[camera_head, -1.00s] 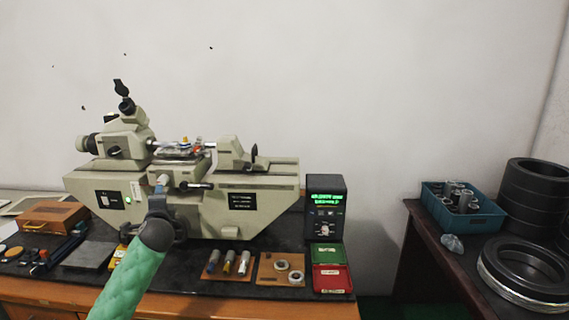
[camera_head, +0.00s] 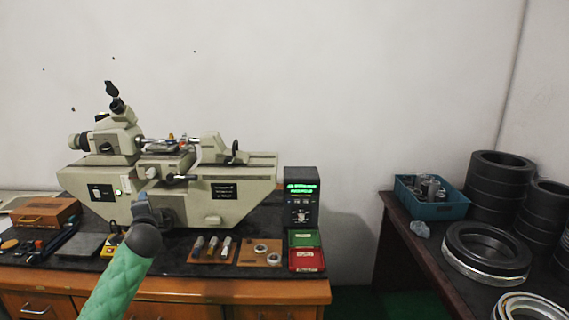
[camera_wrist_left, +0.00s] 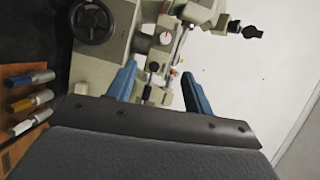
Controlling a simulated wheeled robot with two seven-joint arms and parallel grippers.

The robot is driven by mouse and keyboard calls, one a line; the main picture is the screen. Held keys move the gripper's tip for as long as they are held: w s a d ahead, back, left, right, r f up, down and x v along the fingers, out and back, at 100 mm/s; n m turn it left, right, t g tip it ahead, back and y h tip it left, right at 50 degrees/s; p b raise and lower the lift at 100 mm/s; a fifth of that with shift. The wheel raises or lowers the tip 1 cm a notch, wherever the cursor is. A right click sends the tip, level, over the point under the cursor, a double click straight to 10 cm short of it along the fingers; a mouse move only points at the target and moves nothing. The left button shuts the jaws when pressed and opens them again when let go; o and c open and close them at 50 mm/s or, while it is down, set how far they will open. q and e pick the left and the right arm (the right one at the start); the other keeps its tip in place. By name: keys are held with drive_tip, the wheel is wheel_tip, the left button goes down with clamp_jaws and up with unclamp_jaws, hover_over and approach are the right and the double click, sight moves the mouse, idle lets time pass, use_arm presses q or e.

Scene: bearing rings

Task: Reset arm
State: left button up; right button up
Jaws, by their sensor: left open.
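My left arm comes in from the bottom left in the head view, with a green sleeve and dark wrist. My left gripper (camera_head: 143,208) is in front of the lower middle of the beige measuring machine (camera_head: 235,205). In the left wrist view its two blue fingers (camera_wrist_left: 158,88) are spread apart with nothing held between them. The machine (camera_wrist_left: 120,45) shows beyond and between the fingers. I cannot tell the exact gap between fingers and machine. My right gripper is in no view.
The desk (camera_head: 240,290) holds a wooden box (camera_head: 45,213), a holder with several metal cylinders (camera_head: 212,248), a display unit (camera_head: 301,200) and green and red boxes (camera_head: 306,260). On the right table stand a blue bin (camera_head: 432,208) and stacked black rings (camera_head: 497,190).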

use_arm(q)
drive_tip(key=s+d+f+n+g+h, duration=0.25)
drive_tip(key=s+d+f, duration=0.3)
drive_tip(key=f, duration=0.65)
drive_tip(key=s+d+f+n+g+h, duration=0.1)
drive_tip(key=s+d+f+n+g, duration=0.3)
drive_tip(key=s+f, duration=0.55)
drive_tip(key=s+d+f+n+g+h, duration=0.3)
drive_tip(key=d+f, duration=0.4)
drive_tip(key=f, duration=0.8)
drive_tip(key=s+d+f+g, duration=0.1)
drive_tip(key=s+d+f, duration=0.2)
drive_tip(key=s+f, duration=0.4)
drive_tip(key=s+d+f+g+h, duration=0.1)
drive_tip(key=s+f, duration=0.6)
drive_tip(key=s, duration=1)
drive_tip(key=s+d+f+g, duration=0.3)
drive_tip(key=s+d+f, duration=0.2)
drive_tip(key=s+f, duration=0.3)
drive_tip(key=s+n, duration=0.1)
drive_tip(key=s, duration=0.3)
drive_tip(key=shift+d, duration=0.15)
